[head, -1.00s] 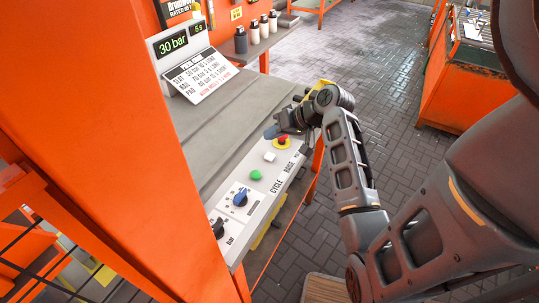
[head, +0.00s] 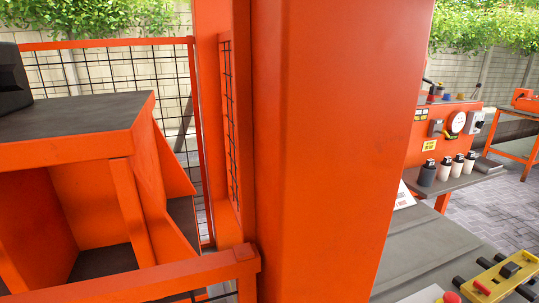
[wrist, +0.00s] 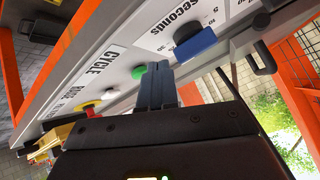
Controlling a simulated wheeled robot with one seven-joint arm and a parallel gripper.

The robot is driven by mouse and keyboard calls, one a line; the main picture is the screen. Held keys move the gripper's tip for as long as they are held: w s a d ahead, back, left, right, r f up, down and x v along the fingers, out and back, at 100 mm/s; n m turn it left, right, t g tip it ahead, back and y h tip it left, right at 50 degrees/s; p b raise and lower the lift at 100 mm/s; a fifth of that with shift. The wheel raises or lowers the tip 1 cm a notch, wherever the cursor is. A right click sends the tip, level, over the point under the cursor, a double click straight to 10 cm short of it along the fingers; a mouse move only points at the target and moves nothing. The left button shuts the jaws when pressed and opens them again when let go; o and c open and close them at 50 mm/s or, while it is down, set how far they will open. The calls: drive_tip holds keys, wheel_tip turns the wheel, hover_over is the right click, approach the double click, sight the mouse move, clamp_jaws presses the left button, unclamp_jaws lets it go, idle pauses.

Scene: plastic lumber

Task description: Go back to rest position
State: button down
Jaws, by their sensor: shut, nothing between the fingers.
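In the wrist view my gripper (wrist: 158,70) is shut and empty, its two dark fingers side by side in front of the grey-white control panel (wrist: 125,40). A green button (wrist: 139,72) shows just left of the fingertips. A blue knob (wrist: 194,42) is to their upper right. A white button (wrist: 109,95) and a red button on yellow (wrist: 88,109) lie further left. I cannot tell whether the fingers touch the panel. My arm and gripper are outside the head view.
In the head view a broad orange post (head: 310,150) fills the middle. An orange bench with a dark top (head: 70,118) and mesh fencing stand to its left. A grey worktop (head: 425,250), a yellow bar with dark knobs (head: 500,280) and several bottles (head: 446,168) are at right.

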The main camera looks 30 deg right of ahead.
drive_tip(key=s+a+r+n+t, duration=0.1)
drive_tip(key=s+a+r+n, duration=0.15)
drive_tip(key=a, duration=0.45)
drive_tip(key=s+a+r+n+t, duration=0.1)
drive_tip(key=s+a+r+n, duration=0.1)
drive_tip(key=s+a, duration=0.3)
drive_tip(key=s+a+r+n+t+y, duration=0.3)
drive_tip(key=s+a+r, duration=0.3)
drive_tip(key=a+r, duration=0.3)
wheel_tip(320, 180, up, 3)
drive_tip(key=shift+s+a+f+n+t+b, duration=0.25)
drive_tip(key=shift+a+n+t+b, duration=0.15)
drive_tip(key=shift+n+t, duration=0.3)
